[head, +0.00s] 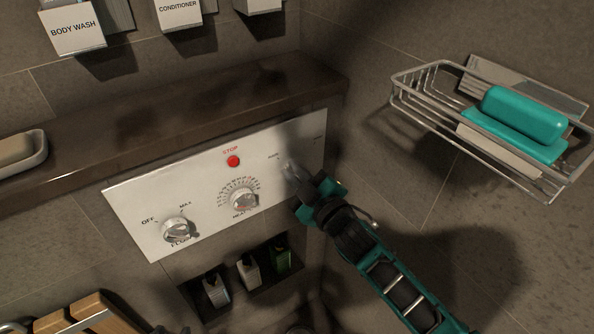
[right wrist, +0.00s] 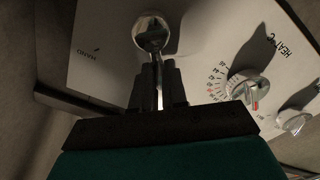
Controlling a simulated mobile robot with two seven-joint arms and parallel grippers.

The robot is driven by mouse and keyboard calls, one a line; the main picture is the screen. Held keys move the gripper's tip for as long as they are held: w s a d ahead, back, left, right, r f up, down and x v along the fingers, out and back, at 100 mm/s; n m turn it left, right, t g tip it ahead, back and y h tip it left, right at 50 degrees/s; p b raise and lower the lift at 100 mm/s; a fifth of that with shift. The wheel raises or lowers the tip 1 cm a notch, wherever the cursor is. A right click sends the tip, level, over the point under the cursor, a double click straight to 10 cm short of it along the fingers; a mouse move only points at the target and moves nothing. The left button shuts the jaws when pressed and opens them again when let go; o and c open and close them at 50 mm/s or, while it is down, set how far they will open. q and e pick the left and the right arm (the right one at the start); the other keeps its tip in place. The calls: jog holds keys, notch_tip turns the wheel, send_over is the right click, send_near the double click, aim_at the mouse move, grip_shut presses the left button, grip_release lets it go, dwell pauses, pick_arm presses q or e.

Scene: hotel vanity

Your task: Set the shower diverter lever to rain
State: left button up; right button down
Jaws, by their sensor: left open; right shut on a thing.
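The silver diverter lever (head: 291,168) is at the right end of a white control panel (head: 130,203). In the right wrist view its round hub (right wrist: 151,32) and stem show ahead of my fingers. My right gripper (head: 308,190) is shut on the lever; its dark fingers (right wrist: 158,86) close around the stem. A label that looks like HAND (right wrist: 87,52) is on the side away from the heat dial; a small label (head: 273,156), too blurred to read, is nearer the dial. I cannot tell the lever's exact setting. Only a dark bit of my left gripper (head: 172,329) shows at the bottom edge, away from the panel.
The panel also holds a red STOP button (head: 233,161), a heat dial (head: 244,200) and a flow knob (head: 177,230). A dark ledge (head: 190,104) runs above. A wire basket (head: 425,112) with teal soap (head: 522,112) is at right. A niche with small bottles (head: 248,271) lies below.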

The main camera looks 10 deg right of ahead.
dwell(0.4)
jog(key=c, duration=1.2)
grip_release()
jog(key=shift+o, duration=0.2)
jog(key=shift+s, duration=0.1)
jog(key=v, duration=1.2)
jog(key=shift+s, duration=0.3)
jog(key=shift+d, duration=0.1)
jog(key=s+d+f+m+g+h, duration=0.1)
jog(key=s+f+m+g+h, duration=0.1)
jog(key=f, duration=0.5)
jog(key=s+d+f+m+g+h, duration=0.1)
jog(key=s+f+m+g+h, duration=0.1)
jog(key=s+f+m+g, duration=0.2)
jog(key=s+f+m, duration=0.3)
jog(key=s+f, duration=0.1)
jog(key=shift+d+f, duration=0.2)
jog(key=shift+d, duration=0.05)
